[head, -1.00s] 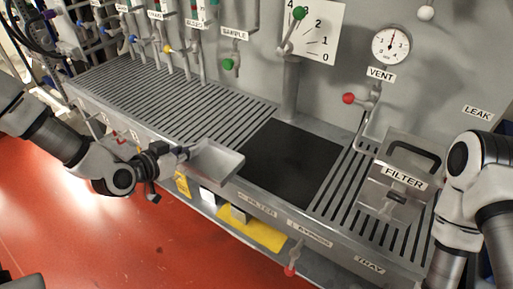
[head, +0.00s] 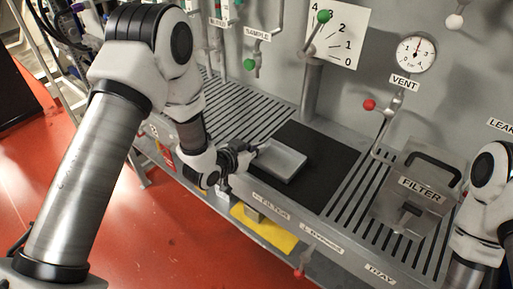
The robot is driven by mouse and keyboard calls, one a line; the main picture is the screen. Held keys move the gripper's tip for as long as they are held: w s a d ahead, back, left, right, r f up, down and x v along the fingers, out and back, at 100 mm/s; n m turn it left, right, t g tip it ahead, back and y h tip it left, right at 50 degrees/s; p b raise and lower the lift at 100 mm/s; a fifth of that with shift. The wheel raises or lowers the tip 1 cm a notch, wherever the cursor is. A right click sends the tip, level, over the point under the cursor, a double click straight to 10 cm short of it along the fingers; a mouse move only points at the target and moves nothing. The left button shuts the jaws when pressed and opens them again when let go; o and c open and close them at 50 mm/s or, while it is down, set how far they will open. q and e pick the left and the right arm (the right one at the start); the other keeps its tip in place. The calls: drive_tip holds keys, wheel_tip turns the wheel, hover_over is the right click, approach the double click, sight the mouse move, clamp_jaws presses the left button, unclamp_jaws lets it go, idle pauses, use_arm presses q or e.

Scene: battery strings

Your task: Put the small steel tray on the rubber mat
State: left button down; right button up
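The small steel tray (head: 281,160) is a shallow grey rectangular dish. In the head view it is over the left front part of the black rubber mat (head: 318,186). I cannot tell whether it touches the mat or is held just above it. My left gripper (head: 250,155) is at the tray's left end and appears shut on its edge; the fingertips are small and partly hidden. My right arm is at the right edge of the view, and its gripper is out of view.
The mat lies on a slatted metal shelf (head: 345,205). A filter housing (head: 412,195) with a handle stands to the right. Valve levers with a green knob (head: 249,64) and a red knob (head: 369,105) stick out behind. A yellow pad (head: 265,228) lies below the shelf's front edge.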

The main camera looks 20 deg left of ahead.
use_arm(q)
drive_tip(key=shift+s+f, duration=0.1)
drive_tip(key=shift+f, duration=0.05)
drive_tip(key=c, duration=1.3)
unclamp_jaws()
drive_tip(key=shift+r, duration=0.2)
drive_tip(key=v, duration=1.2)
drive_tip(key=s+f+n+g+y, duration=0.1)
drive_tip(key=s+f+g, duration=0.3)
drive_tip(key=f, duration=0.5)
drive_tip(key=s+f+n+g+y, duration=0.1)
drive_tip(key=s+f+g+y, duration=0.15)
drive_tip(key=s+f, duration=0.55)
drive_tip(key=s+f+g, duration=0.2)
drive_tip(key=s+f, duration=0.1)
drive_tip(key=s, duration=0.1)
drive_tip(key=s+a+f+n+g+y, duration=0.1)
drive_tip(key=s+f+g, duration=0.1)
drive_tip(key=s, duration=0.3)
drive_tip(key=s+a+f+n+g+b, duration=0.1)
drive_tip(key=s+f+g, duration=0.1)
drive_tip(key=s+f, duration=0.2)
drive_tip(key=shift+s+f, duration=0.25)
